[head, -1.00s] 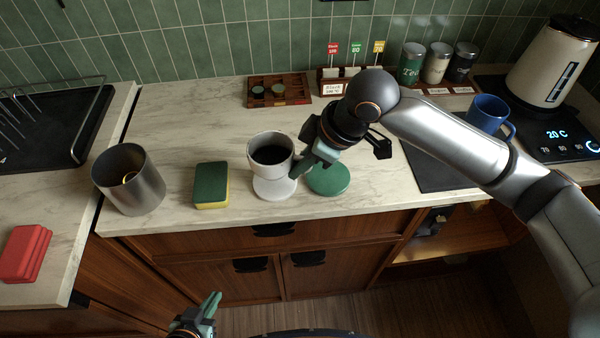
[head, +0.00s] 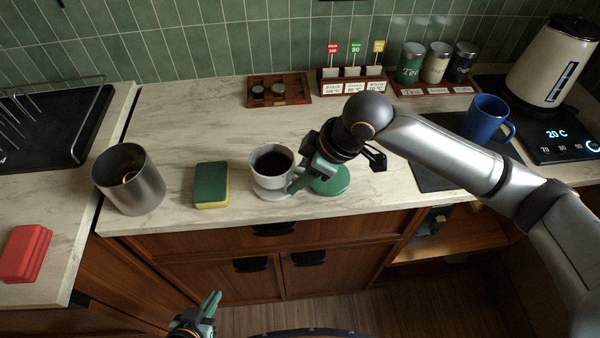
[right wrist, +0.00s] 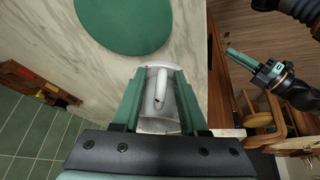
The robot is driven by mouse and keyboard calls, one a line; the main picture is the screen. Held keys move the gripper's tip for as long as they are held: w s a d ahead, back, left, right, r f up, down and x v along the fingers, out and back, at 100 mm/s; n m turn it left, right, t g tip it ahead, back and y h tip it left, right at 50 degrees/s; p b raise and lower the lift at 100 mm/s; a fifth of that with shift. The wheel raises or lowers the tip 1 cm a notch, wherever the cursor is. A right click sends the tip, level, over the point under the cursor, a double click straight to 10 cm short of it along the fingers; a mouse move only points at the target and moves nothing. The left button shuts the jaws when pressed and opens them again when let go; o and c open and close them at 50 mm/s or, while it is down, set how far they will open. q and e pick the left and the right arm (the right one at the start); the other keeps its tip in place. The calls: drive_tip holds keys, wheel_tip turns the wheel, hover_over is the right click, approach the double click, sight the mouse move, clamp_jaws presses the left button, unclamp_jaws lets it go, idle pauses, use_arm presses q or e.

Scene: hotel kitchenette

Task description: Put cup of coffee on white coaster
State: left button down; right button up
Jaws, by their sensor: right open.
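The white cup of dark coffee (head: 270,180) stands upright over the white coaster (head: 282,195). Only a thin edge of the coaster shows beneath it. My right gripper (head: 298,180) is at the cup's right side. In the right wrist view, the cup's handle (right wrist: 160,90) lies between the open fingers of my right gripper (right wrist: 158,78). A green coaster (head: 330,181) lies just right of the cup, partly behind the gripper. It also shows in the right wrist view (right wrist: 125,22). My left gripper (head: 211,302) hangs low in front of the counter, away from the cup; its jaw opening is unclear.
A green-yellow sponge (head: 211,185) and a metal canister (head: 130,180) stand left of the cup. A blue mug (head: 484,120) and a kettle (head: 552,62) are at the right. A wooden box (head: 279,91) sits behind. The counter behind the cup is clear.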

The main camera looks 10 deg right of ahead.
drive_tip(key=v, duration=1.2)
drive_tip(key=shift+r+p, duration=0.2)
drive_tip(key=shift+p, duration=0.2)
